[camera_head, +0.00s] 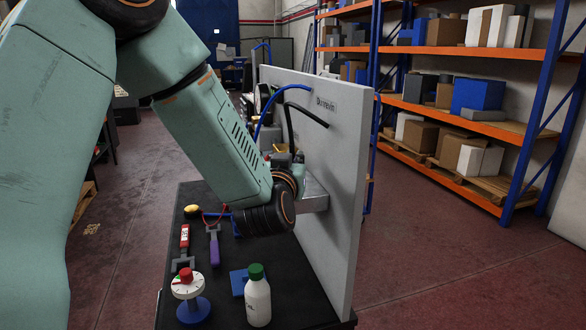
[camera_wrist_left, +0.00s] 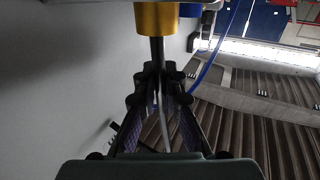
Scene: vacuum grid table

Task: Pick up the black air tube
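The black air tube (camera_head: 304,109) arches beside the upright grey panel in the head view, its upper end at the panel's face. Its lower part is hidden behind my left wrist. In the left wrist view a black tube-like piece (camera_wrist_left: 157,48) comes straight out of a gold fitting. My left gripper (camera_wrist_left: 159,70) has its fingertips close together on both sides of this piece, seemingly touching it. In the head view my left gripper's fingers are hidden behind the wrist near the panel. My right gripper is not in view.
The grey panel (camera_head: 340,210) stands upright on the black table (camera_head: 290,305). A blue tube (camera_head: 271,105) arches near the black one. A white bottle (camera_head: 258,300), a red-topped dial (camera_head: 188,285) and hand tools stand or lie in front. Storage shelves (camera_head: 450,110) are behind, right.

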